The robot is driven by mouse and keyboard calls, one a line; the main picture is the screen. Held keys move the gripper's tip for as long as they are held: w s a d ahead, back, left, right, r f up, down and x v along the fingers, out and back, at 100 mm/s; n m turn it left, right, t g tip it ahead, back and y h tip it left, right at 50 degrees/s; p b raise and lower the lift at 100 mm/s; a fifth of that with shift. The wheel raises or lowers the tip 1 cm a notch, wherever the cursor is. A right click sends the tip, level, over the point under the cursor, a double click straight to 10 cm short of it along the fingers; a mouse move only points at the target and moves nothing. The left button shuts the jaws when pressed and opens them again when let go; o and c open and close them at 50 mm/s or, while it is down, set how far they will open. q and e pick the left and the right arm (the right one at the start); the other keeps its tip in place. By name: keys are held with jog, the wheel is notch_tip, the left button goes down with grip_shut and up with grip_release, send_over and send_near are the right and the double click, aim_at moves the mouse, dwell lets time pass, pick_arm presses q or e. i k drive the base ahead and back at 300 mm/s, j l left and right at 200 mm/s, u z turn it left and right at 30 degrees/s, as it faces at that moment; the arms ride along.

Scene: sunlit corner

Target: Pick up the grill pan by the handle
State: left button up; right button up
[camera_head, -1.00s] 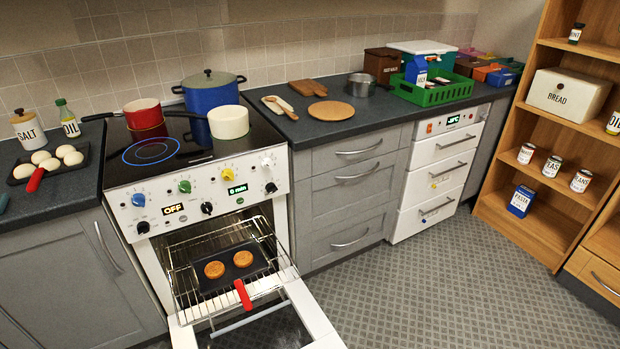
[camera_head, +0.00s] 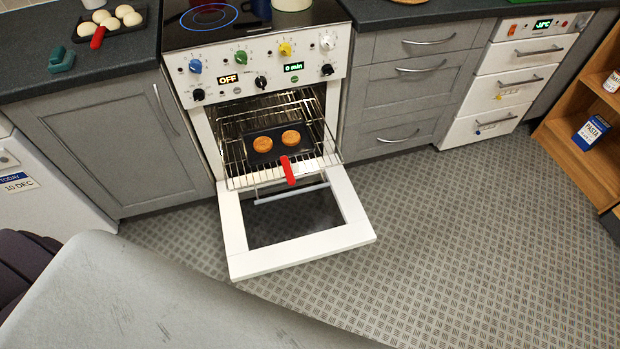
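The grill pan (camera_head: 270,153) is a dark flat tray on the pulled-out wire rack (camera_head: 241,181) of the open oven. Two round golden-brown patties (camera_head: 263,144) lie on it. Its red handle (camera_head: 288,171) points out toward me, over the lowered oven door (camera_head: 232,222). Neither of my grippers is in view.
The white oven door hangs open low in front of the cooker. A grey surface (camera_head: 150,300) fills the lower left foreground. A tray with pale buns (camera_head: 123,30) and a teal object (camera_head: 61,60) are on the left counter. The floor (camera_head: 450,250) at right is clear.

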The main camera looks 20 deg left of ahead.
aim_at(279, 150)
jog(key=j, duration=2.25)
jog(key=i+z, duration=0.05)
